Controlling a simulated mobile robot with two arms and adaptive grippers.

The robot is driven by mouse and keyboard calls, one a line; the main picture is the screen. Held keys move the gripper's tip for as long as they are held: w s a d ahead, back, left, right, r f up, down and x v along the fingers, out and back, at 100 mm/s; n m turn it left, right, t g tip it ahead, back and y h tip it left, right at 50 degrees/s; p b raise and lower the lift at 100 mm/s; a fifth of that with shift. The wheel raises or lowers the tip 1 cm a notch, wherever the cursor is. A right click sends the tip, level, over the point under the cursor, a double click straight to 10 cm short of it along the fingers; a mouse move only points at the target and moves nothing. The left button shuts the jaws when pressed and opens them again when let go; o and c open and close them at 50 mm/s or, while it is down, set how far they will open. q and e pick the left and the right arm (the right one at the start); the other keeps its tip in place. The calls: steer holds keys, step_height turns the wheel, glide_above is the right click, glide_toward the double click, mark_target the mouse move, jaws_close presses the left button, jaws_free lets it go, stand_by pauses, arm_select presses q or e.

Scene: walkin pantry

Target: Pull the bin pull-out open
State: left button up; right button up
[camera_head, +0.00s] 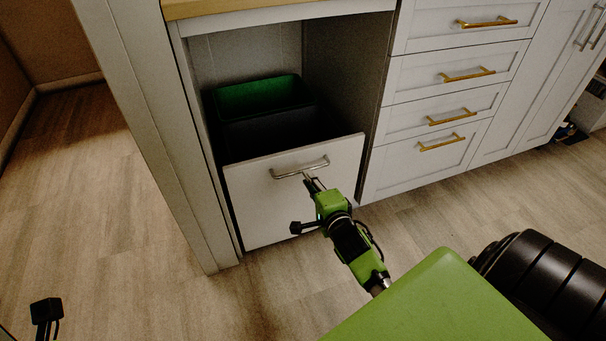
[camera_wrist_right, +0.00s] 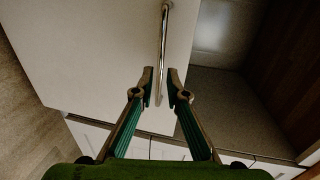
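The bin pull-out's white front (camera_head: 262,205) sits low in an open cabinet bay, about flush with the cabinet face. A green bin (camera_head: 262,95) and a dark bin (camera_head: 270,132) stand behind it. A silver bar handle (camera_head: 300,168) runs along the front's upper part; it also shows in the right wrist view (camera_wrist_right: 166,35). My right gripper (camera_head: 308,179) is at the handle. In the right wrist view its fingertips (camera_wrist_right: 160,79) are on either side of the bar, with gaps visible. I cannot tell whether they touch it.
White drawers (camera_head: 440,115) with brass handles stand to the right of the bay. A wooden countertop (camera_head: 235,6) lies above it. A pale vertical panel (camera_head: 150,130) borders the left side. The wooden floor (camera_head: 200,300) in front is clear.

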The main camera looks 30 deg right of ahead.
steer(key=b+x, duration=0.1)
steer(key=x, duration=0.4)
steer(key=shift+w+f+b, duration=0.15)
steer(key=shift+w+b, duration=0.05)
steer(key=shift+b, duration=0.15)
jaws_close()
